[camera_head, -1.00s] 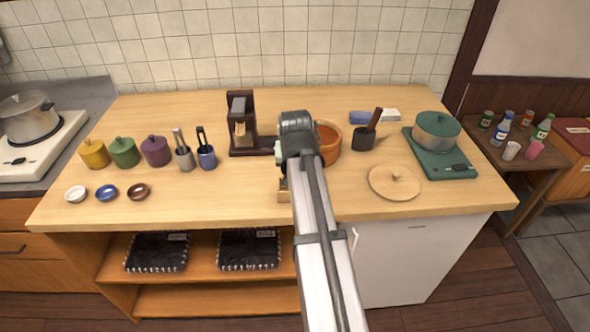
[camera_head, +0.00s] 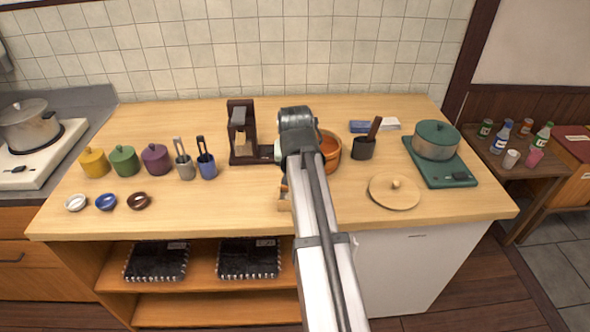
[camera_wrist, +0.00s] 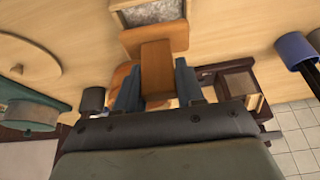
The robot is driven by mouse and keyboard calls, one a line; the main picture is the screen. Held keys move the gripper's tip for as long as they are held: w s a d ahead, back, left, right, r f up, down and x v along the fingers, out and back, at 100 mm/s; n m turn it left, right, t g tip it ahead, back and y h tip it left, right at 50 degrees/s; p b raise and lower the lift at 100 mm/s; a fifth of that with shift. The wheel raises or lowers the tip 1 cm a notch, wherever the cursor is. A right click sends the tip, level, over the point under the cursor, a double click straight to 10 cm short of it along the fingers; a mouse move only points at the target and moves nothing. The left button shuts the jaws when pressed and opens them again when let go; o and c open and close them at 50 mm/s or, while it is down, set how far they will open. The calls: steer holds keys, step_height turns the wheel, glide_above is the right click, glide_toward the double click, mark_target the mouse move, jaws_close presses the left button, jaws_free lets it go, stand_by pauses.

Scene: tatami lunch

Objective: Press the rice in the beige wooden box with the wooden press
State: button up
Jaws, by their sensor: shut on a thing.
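The beige wooden box (camera_wrist: 118,4) is at the top of the wrist view, with pale, grainy rice (camera_wrist: 150,12) inside. In the head view only a sliver of the box (camera_head: 284,204) shows beside my arm. My gripper (camera_wrist: 159,82) is shut on the brown wooden press (camera_wrist: 157,55), its two blue-grey fingers on either side of the handle. The flat part of the press overlaps the box's edge in the wrist view. I cannot tell whether it touches the rice.
A dark stand (camera_head: 236,115) and an orange-brown tub (camera_head: 331,150) are close behind my gripper. A round wooden lid (camera_head: 395,192) and a green pot (camera_head: 436,142) stand to the right. Cups and small bowls are at left.

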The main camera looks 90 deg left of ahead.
steer(key=shift+r, duration=1.15)
steer(key=shift+w, duration=0.15)
